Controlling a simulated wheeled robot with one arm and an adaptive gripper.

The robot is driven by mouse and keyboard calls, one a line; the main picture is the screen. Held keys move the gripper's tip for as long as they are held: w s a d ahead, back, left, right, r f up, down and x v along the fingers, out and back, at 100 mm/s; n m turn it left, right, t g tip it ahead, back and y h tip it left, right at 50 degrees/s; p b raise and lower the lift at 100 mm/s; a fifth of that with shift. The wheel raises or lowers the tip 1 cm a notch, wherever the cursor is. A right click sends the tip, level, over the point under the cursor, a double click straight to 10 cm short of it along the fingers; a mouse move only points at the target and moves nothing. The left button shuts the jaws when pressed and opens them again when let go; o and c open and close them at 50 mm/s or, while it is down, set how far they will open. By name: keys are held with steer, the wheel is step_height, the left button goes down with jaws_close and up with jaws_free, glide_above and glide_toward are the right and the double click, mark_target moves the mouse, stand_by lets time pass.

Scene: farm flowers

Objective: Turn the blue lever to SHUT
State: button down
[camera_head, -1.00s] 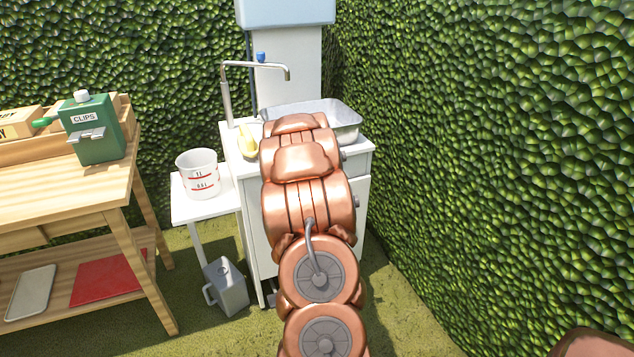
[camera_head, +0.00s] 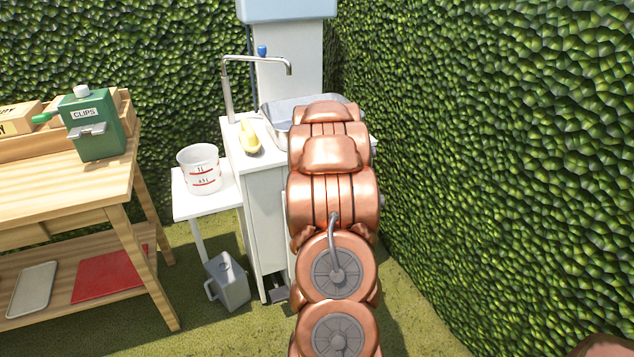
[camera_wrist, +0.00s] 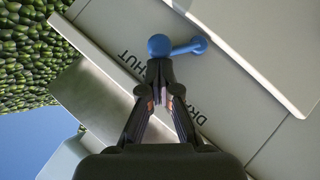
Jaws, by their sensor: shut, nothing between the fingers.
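The blue lever (camera_wrist: 178,47) is in the wrist view, on a grey-white panel (camera_wrist: 240,110). It has a round knob at its left end and a smaller round end at its right. Lettering ending in "HUT" (camera_wrist: 131,62) is just left of the knob, and letters starting "DR" (camera_wrist: 189,130) are farther below. My gripper (camera_wrist: 160,66) has its fingertips together, empty, directly below the knob in the picture. I cannot tell whether they touch it. In the head view my arm hides the gripper and the lever.
A sink basin (camera_head: 275,113) and a curved tap (camera_head: 227,92) stand beyond my arm, with a small blue knob (camera_head: 262,51) behind. A white bucket (camera_head: 199,171) stands on a side table. A workbench (camera_head: 85,190) is at left, a hedge (camera_head: 510,150) close at right.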

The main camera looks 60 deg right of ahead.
steer(key=shift+r, duration=0.1)
steer(key=w+r+p+v, duration=0.1)
steer(key=w+p+v, duration=0.1)
steer(key=v, duration=1)
steer(key=shift+w+a+r, duration=0.15)
steer(key=shift+a+r, duration=0.1)
steer(key=shift+a, duration=0.3)
